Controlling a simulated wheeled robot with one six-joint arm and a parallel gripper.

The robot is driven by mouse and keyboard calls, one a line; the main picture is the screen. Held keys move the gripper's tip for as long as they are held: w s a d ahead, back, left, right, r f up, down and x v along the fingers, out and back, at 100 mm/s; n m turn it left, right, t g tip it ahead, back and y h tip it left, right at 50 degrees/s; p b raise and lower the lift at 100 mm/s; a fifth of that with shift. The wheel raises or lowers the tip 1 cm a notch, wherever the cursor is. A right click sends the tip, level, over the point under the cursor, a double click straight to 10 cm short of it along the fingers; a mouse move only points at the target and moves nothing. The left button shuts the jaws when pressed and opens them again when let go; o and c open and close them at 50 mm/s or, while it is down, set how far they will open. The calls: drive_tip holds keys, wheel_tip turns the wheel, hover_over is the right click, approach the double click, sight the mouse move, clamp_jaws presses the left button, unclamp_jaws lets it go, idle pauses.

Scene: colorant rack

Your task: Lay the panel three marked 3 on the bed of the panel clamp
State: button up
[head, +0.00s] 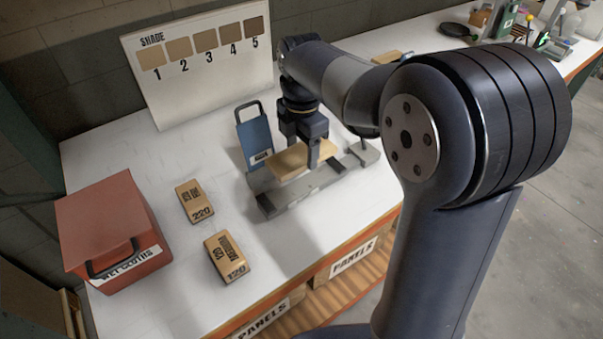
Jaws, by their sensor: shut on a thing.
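My gripper (302,153) points down over the grey panel clamp (275,203) in the middle of the bench. It is shut on a light wooden panel (287,164). The panel lies flat, over the bed of the clamp. I cannot tell whether it touches the bed or is held just above it. No number shows on the panel from here. The far side of the panel and part of the clamp are hidden by my gripper and arm.
A blue plate with a handle (255,136) stands just behind the clamp. Two sanding blocks, marked 220 (194,200) and 120 (227,256), and a red cloths box (110,228) are at left. A shade board (203,80) stands behind. Clear bench lies between blocks and clamp.

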sight(302, 153)
wheel_tip(302, 153, down, 9)
drive_tip(key=shift+r, duration=0.1)
idle(0.3)
drive_tip(key=shift+f, duration=0.2)
drive_tip(key=o, duration=1)
wheel_tip(302, 153, up, 12)
drive_tip(key=shift+r, duration=0.2)
